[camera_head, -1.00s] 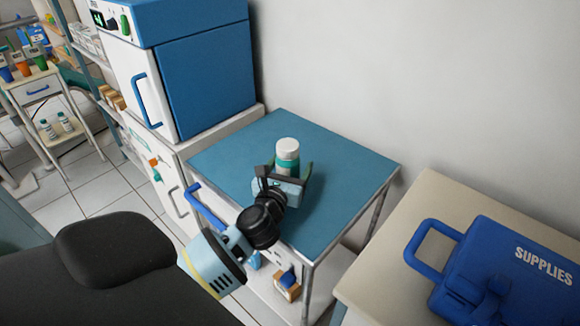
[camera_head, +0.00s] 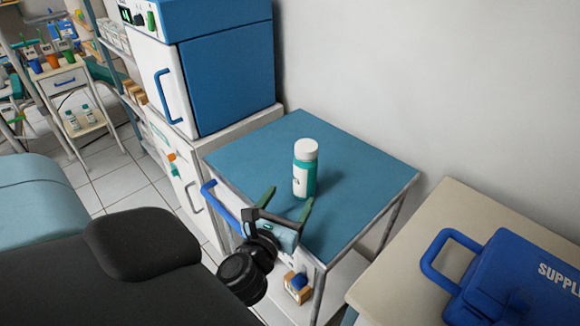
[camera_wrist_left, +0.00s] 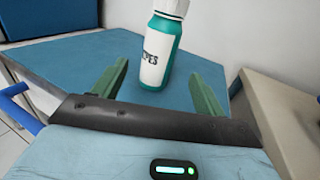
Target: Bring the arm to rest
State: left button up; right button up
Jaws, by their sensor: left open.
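My left gripper (camera_head: 287,204) is open and empty at the front edge of the blue-topped cart (camera_head: 262,152). Its green fingers point toward a white and teal wipes bottle (camera_head: 305,170), which stands upright on the cart top. There is a gap between the fingertips and the bottle in the head view. In the left wrist view the bottle (camera_wrist_left: 157,55) stands beyond the two spread fingers (camera_wrist_left: 160,85), and its cap is cut off by the top edge. My right gripper is not in view.
A blue and white cabinet (camera_head: 225,70) stands behind the cart at left. A blue supplies case (camera_head: 520,275) lies on a beige table (camera_head: 455,205) at right. A small box (camera_head: 298,288) sits on the cart's lower shelf.

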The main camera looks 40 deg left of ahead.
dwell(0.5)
pick_arm(q)
jog(key=shift+s+d+r+m+p, duration=0.1)
jog(key=shift+s+d+m+p, duration=0.1)
jog(key=shift+m, duration=0.3)
jog(key=shift+s+d+r+m+p, duration=0.1)
jog(key=shift+s+m+p, duration=0.1)
jog(key=shift+m, duration=0.3)
jog(key=s+d+f+m+h+p, duration=0.45)
jog(key=s+d+m+h, duration=0.45)
jog(key=m, duration=1.3)
jog(key=s+d+f+m+g+p, duration=0.1)
jog(key=s+f+m+g, duration=0.3)
jog(key=s+m, duration=0.4)
jog(key=s+d+f+m+g+y+p, duration=0.1)
jog(key=s+f+m+g+p, duration=0.2)
jog(key=s+f+m, duration=0.4)
jog(key=s+m+g, duration=0.1)
jog(key=s+m, duration=0.1)
jog(key=s, duration=0.1)
jog(key=shift+s+m+p, duration=0.15)
jog(key=shift+m+p, duration=0.15)
jog(key=shift+p, duration=0.1)
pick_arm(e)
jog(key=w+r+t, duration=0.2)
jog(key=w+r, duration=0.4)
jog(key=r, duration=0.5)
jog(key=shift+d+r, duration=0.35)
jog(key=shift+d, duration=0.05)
